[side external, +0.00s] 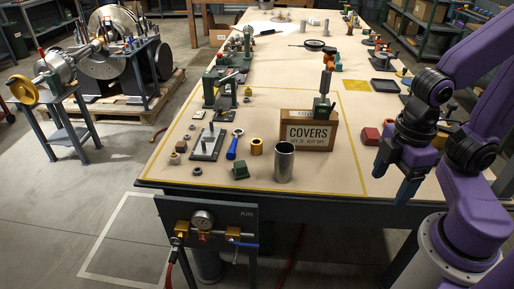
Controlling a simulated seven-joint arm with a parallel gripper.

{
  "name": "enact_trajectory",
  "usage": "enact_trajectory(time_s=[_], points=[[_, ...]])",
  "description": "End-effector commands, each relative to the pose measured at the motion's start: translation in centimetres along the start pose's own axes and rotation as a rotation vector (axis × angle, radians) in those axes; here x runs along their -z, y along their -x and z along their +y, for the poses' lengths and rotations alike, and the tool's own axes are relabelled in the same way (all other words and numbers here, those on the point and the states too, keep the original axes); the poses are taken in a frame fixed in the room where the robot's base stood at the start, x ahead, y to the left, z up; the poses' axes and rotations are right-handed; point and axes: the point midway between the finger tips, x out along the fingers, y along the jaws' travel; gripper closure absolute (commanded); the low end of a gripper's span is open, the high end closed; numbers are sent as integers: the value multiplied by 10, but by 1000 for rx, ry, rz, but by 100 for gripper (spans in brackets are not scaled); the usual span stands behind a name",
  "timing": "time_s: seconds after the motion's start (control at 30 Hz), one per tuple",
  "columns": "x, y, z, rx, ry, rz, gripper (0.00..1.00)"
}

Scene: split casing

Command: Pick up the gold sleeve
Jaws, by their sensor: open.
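The gold sleeve (257,146) is a short gold cylinder standing on the tan table top, just left of the wooden COVERS box. My gripper (394,188) hangs to the right, over the table's front right part, well apart from the sleeve. Its fingers point down and it is open, with nothing seen between the fingers. The COVERS box stands between the sleeve and my gripper in the picture.
The COVERS box (307,133) is an upright obstacle. A steel cylinder (284,162) stands in front of the sleeve. A blue-handled tool (233,147), a green block (240,171) and a plate with upright pins (207,143) lie left of it. Bare table shows right of the steel cylinder.

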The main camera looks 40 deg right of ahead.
Motion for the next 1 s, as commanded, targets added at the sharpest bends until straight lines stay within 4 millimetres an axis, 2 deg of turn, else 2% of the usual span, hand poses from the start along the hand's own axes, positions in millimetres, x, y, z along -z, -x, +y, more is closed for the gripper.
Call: enact_trajectory(time_s=[0.27,0.37,0.43,0.57,0.77,1.0], points=[[0,0,1,-2,1,-2,24],[6,-2,8,-25,20,-22,24],[14,-5,19,-64,52,-53,24],[38,-14,54,-169,151,-149,24],[81,-31,116,-335,340,-331,24],[132,-58,185,-490,584,-558,24]])
